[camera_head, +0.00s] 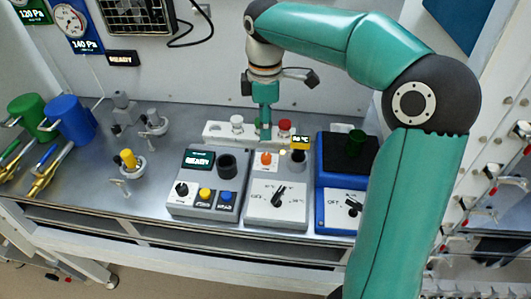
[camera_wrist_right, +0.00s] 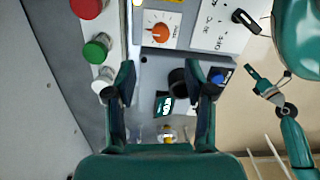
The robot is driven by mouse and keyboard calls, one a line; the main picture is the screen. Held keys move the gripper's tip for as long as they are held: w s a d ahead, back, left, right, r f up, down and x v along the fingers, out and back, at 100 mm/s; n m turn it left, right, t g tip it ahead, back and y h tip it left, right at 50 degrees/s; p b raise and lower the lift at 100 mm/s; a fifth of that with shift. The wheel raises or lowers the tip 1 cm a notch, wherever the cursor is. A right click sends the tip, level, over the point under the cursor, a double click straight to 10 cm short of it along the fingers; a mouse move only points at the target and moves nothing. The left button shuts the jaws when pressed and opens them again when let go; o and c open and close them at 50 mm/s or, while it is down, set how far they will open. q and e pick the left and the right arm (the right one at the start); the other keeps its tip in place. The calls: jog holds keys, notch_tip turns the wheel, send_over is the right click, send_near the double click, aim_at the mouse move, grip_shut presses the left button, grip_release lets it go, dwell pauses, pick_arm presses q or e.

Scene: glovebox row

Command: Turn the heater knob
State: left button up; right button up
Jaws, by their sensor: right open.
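A grey box (camera_head: 258,212) with a black pointer knob (camera_head: 279,196), an OFF mark and an orange dial (camera_head: 266,158) stands in the middle of the bench. It appears to be the heater; its black pointer knob also shows in the wrist view (camera_wrist_right: 246,20). My right gripper (camera_head: 264,130) points down over the white rack behind this box, away from the knob. In the wrist view its fingers (camera_wrist_right: 160,68) are apart with nothing held. A teal gripper at the right of the wrist view, probably my left (camera_wrist_right: 266,90), is too small to judge.
The white rack (camera_head: 215,130) holds red, green and white caps. A grey box with a READY screen (camera_head: 199,160) stands left, a blue box (camera_head: 325,180) right, partly behind my arm. Blue (camera_head: 70,120) and green (camera_head: 33,115) mugs stand far left.

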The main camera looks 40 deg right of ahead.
aim_at(266, 155)
jog(key=f, duration=1)
jog(key=shift+s+f, duration=0.2)
jog(key=shift+f, duration=0.1)
jog(key=c, duration=1)
jog(key=shift+d, duration=0.15)
grip_shut()
jog(key=shift+m, duration=0.4)
jog(key=shift+w+r+m+b, duration=0.15)
jog(key=shift+m+b, duration=0.35)
jog(key=shift+m, duration=2.1)
